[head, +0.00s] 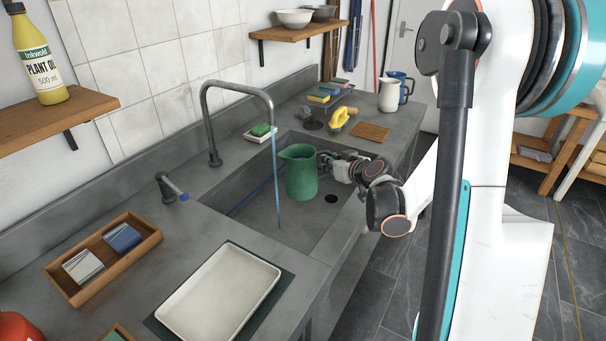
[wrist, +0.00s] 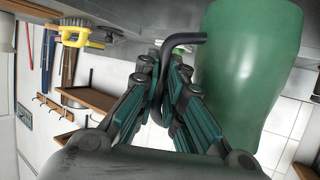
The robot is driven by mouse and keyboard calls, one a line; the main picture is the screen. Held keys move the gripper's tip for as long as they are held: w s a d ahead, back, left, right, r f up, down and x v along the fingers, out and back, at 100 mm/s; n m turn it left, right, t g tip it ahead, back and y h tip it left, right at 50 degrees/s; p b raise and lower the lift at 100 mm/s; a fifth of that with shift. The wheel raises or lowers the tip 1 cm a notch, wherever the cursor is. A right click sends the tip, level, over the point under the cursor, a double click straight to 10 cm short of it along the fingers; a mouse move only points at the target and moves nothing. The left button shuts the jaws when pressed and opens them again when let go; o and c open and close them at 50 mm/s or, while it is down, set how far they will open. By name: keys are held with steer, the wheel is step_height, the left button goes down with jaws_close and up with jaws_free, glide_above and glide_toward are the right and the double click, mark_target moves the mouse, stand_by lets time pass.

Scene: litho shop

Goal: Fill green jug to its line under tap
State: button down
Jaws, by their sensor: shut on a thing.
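The green jug (head: 300,178) is upright over the sink basin, right of the water stream. My gripper (head: 327,163) is at its right side; in the wrist view my gripper (wrist: 163,75) is shut around a dark curved handle (wrist: 187,39) beside the jug's green wall (wrist: 250,75). The grey tap (head: 208,118) arches over the basin, and a thin blue stream (head: 277,190) falls from its spout past the jug's left side to the basin floor.
A tap lever (head: 172,188) with a blue end stands on the counter left of the sink (head: 250,212). A white tray (head: 220,292) and a wooden box (head: 104,258) are in front. A soap dish, yellow brush (head: 339,120) and white pitcher (head: 388,95) stand behind.

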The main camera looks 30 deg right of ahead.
steer(key=s+d+r+p, duration=0.1)
steer(key=s+d+r, duration=0.2)
steer(key=s+d, duration=0.1)
steer(key=shift+s+d, duration=0.35)
steer(key=shift+s, duration=0.2)
stand_by(0.5)
steer(key=shift+a, duration=0.1)
